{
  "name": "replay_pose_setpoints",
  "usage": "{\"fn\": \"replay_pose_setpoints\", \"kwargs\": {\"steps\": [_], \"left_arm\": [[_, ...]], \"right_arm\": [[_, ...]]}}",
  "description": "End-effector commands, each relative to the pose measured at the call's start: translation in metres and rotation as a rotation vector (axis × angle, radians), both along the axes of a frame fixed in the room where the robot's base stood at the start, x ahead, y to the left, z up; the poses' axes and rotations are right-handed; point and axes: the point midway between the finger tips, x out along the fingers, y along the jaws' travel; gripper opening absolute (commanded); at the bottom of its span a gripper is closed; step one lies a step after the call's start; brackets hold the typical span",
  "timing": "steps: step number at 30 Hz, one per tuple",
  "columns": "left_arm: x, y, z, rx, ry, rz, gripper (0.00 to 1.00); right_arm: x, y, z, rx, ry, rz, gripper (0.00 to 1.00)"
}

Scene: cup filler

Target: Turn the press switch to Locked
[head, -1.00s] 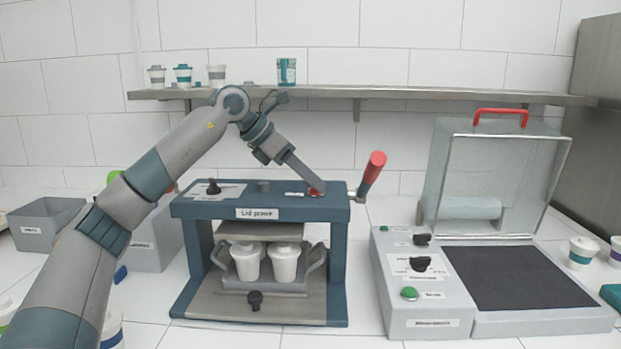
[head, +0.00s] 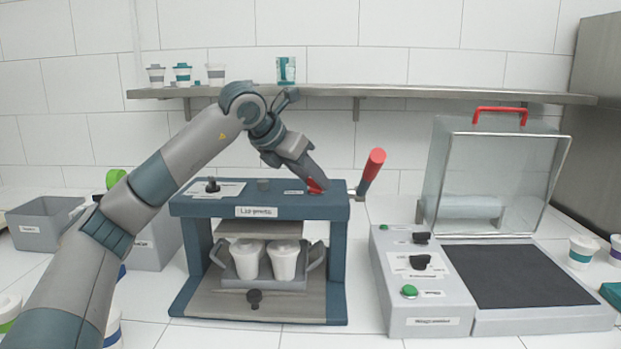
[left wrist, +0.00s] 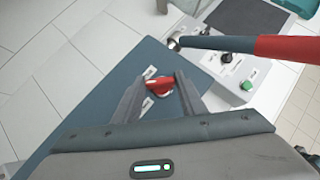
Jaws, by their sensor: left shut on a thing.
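The lid press (head: 258,200) is a dark blue frame standing on the counter. A red rotary switch (head: 316,188) sits on its top plate near the right end, and it also shows in the left wrist view (left wrist: 159,86). My left gripper (head: 313,180) reaches down onto it from above, with one finger on each side, and is shut on the red switch. Small white labels (left wrist: 150,72) lie beside the switch, too small to read. My right gripper is not in view.
A red-handled lever (head: 371,170) rises at the press's right side, close to my gripper. A black knob (head: 212,186) is on the press's left top. Two white lidded cups (head: 284,260) stand in a grey carrier inside. A machine with a raised clear cover (head: 490,180) stands right.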

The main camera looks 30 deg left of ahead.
Motion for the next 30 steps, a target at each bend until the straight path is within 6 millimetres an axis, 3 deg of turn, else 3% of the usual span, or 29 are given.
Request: {"fn": "replay_pose_setpoints", "kwargs": {"steps": [18,30], "left_arm": [[0.001,-0.009,0.001,0.001,-0.002,0.564,0.15],[0.002,-0.010,0.001,0.000,0.000,0.750,0.15]], "right_arm": [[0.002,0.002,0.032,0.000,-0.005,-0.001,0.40],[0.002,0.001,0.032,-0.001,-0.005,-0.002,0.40]]}}
